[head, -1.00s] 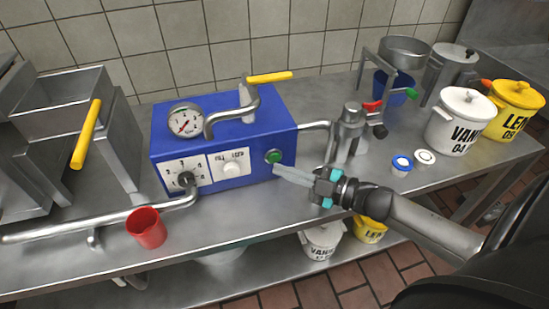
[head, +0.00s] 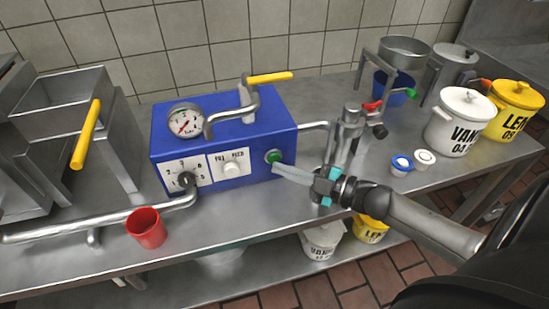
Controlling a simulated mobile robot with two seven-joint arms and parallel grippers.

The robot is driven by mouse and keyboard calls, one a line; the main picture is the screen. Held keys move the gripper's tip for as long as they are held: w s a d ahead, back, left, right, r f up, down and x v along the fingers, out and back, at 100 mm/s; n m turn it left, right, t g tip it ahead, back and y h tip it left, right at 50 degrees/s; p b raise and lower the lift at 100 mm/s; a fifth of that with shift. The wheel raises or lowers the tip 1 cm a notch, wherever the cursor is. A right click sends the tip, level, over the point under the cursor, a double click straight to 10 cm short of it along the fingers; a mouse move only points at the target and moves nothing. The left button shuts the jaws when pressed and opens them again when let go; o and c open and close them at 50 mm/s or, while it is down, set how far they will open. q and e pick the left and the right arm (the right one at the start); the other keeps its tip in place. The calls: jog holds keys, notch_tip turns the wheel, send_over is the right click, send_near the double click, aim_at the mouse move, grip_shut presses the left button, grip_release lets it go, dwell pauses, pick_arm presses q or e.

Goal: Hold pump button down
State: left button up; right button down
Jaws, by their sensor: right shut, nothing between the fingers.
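The blue pump box (head: 215,150) stands on the steel counter. Its green pump button (head: 274,156) sits in a dark ring at the right end of the front face. My right gripper (head: 275,168) is shut and empty, its pale fingers pointing left. The fingertips are at the lower edge of the button; I cannot tell whether they touch it or press it in. The button still shows green above the tips. My left gripper is not in view.
A red cup (head: 146,228) stands at the counter's front left. A pipe (head: 60,236) runs low from the box leftward. A steel valve fitting (head: 346,135) stands right of the box. White and yellow tubs (head: 466,122) stand farther right.

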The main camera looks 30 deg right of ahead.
jog(key=shift+w+d, duration=0.1)
jog(key=shift+w, duration=0.1)
jog(key=shift+w+d, duration=0.1)
jog(key=shift+w, duration=0.35)
dwell(3.5)
dwell(2.9)
jog(key=shift+s+a+p, duration=0.2)
jog(key=shift+s+p, duration=0.4)
jog(key=shift+s, duration=0.25)
